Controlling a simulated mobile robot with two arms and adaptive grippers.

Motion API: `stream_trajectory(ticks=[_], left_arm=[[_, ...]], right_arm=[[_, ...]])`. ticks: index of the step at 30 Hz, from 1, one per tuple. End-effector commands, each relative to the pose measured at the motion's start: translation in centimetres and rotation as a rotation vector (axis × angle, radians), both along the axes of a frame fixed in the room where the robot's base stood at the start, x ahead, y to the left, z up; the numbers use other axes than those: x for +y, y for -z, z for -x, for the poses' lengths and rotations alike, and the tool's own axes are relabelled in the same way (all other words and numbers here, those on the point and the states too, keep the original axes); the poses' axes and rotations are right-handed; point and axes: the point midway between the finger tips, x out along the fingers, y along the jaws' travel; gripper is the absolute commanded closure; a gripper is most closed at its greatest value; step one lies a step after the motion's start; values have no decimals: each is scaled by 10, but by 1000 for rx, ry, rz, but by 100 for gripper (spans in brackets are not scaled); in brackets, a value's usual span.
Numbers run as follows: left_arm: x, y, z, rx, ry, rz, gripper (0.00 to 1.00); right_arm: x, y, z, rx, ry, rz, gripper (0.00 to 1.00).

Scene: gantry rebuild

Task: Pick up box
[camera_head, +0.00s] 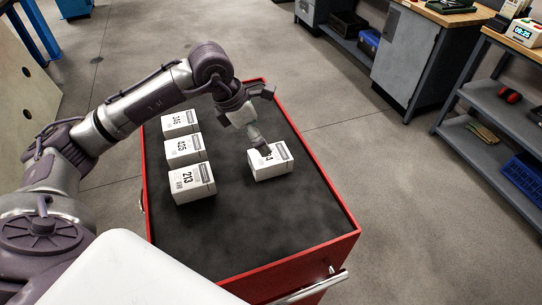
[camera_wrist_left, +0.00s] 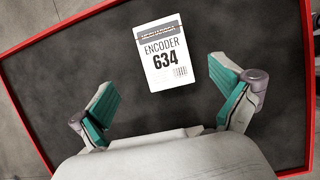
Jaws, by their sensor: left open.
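A white box (camera_head: 270,163) with a printed label lies on the right part of the red cart's dark top (camera_head: 250,225). In the left wrist view the box (camera_wrist_left: 166,62) reads "ENCODER 634". Three more white boxes stand in a row at the left: a near one marked 213 (camera_head: 192,183), a middle one (camera_head: 184,149) and a far one (camera_head: 180,122). My left gripper (camera_head: 262,140) is over the single box, with its fingers partly hiding it. In the wrist view the left gripper (camera_wrist_left: 172,100) is open and empty, its teal pads apart, with the box ahead of them.
The red cart has a raised rim (camera_head: 320,190) and a front handle (camera_head: 315,287). The cart top's near half is clear. A grey cabinet (camera_head: 405,55) and a shelf unit (camera_head: 500,110) stand to the right, with floor between.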

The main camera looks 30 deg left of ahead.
Motion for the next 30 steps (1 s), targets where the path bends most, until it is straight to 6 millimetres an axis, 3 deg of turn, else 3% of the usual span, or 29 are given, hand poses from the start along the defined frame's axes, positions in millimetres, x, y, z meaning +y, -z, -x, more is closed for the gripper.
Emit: stream_trajectory(ticks=[20,30], left_arm=[[-23,73,-13,2,0,2,0],[-23,78,-15,-1,1,0,0]], right_arm=[[1,-33,-8,-14,1,-2,3],[1,-32,-8,-13,1,-2,3]])
